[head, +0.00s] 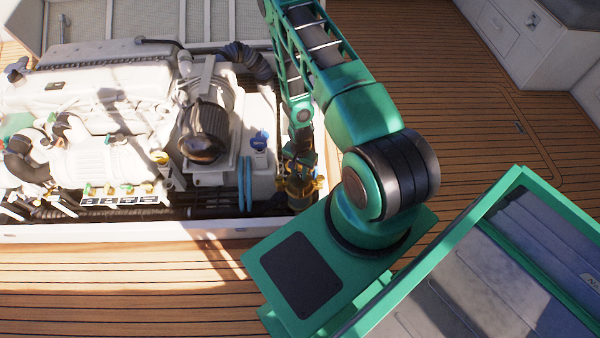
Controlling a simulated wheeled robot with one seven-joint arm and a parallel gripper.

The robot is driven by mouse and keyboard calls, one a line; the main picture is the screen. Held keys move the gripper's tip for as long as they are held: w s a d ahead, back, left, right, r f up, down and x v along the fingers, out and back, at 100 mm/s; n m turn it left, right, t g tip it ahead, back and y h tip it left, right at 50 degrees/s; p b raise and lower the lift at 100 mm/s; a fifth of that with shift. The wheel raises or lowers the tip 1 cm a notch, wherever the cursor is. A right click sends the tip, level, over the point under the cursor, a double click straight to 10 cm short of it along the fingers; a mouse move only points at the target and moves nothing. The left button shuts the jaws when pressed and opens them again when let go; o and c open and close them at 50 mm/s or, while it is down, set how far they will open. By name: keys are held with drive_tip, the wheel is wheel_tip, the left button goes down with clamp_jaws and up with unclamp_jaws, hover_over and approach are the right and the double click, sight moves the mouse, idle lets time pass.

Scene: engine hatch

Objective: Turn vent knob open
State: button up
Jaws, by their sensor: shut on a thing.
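My gripper (301,158) points down into the right end of the engine hatch, at the far end of my green arm. It is small and dark here, and its fingers are hard to make out. It is shut on the vent knob, at the top of a brass-coloured fitting (300,187). The knob itself is hidden by the gripper, so its turn angle cannot be told.
A white tank with a blue cap (259,141) stands just left of the gripper, with blue hoses (245,184) beside it. The white engine (95,90) fills the hatch further left. The hatch's front rim (120,232) borders clear wooden deck (120,290).

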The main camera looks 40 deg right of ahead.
sight(300, 174)
drive_tip(key=n, duration=0.3)
drive_tip(key=shift+s+d+n, duration=0.1)
drive_tip(key=shift+s+n, duration=0.05)
drive_tip(key=shift+n, duration=0.15)
drive_tip(key=n, duration=0.3)
drive_tip(key=shift+n, duration=0.3)
drive_tip(key=n, duration=0.4)
drive_tip(key=shift+n, duration=0.3)
drive_tip(key=shift+s+n, duration=0.1)
drive_tip(key=shift+n, duration=1.6)
drive_tip(key=o, duration=0.9)
drive_tip(key=shift+o, duration=0.9)
wheel_tip(300, 174, up, 11)
drive_tip(key=shift+f, duration=0.15)
